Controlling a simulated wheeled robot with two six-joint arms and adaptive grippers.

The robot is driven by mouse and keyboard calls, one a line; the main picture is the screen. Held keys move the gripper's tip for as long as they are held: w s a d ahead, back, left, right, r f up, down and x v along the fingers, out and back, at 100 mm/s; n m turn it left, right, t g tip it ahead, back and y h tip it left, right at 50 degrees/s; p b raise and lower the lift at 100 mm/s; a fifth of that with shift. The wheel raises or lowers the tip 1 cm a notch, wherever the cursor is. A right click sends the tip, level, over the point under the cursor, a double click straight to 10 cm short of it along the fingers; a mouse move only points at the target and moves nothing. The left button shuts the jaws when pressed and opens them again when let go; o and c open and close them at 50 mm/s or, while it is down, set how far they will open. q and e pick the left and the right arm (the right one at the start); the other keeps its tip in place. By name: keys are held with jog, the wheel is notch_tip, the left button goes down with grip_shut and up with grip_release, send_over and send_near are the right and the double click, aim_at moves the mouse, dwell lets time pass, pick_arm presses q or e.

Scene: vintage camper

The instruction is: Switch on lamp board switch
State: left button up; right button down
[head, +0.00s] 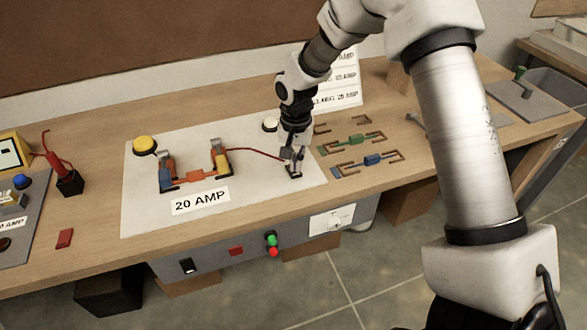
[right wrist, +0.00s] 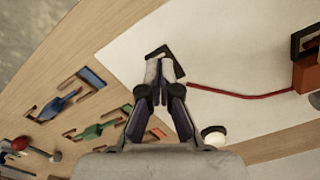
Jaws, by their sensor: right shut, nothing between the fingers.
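The white lamp board (head: 140,205) lies on the workbench and carries a "20 AMP" label. A small dark switch (head: 297,176) sits near its right edge, at the end of a red wire. It also shows in the right wrist view (right wrist: 154,51) as a dark frame, with its middle hidden by my fingertips. My right gripper (head: 293,169) points down at the switch, shut and empty. Its fingertips (right wrist: 165,68) look at or just above the switch; I cannot tell whether they touch. My left gripper is not in view.
A fuse holder (head: 194,176) with an orange link stands mid-board. A yellow dome (head: 145,144) and a white dome (head: 270,125) stand toward the back. Coloured fuses (head: 373,160) lie in slots to the right. A red meter probe (head: 61,165) stands left.

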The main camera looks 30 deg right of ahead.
jog(key=shift+f+b, duration=0.4)
jog(key=shift+f, duration=0.55)
jog(key=shift+r, duration=0.1)
notch_tip(320, 180, up, 7)
jog(key=p, duration=0.7)
dwell(0.5)
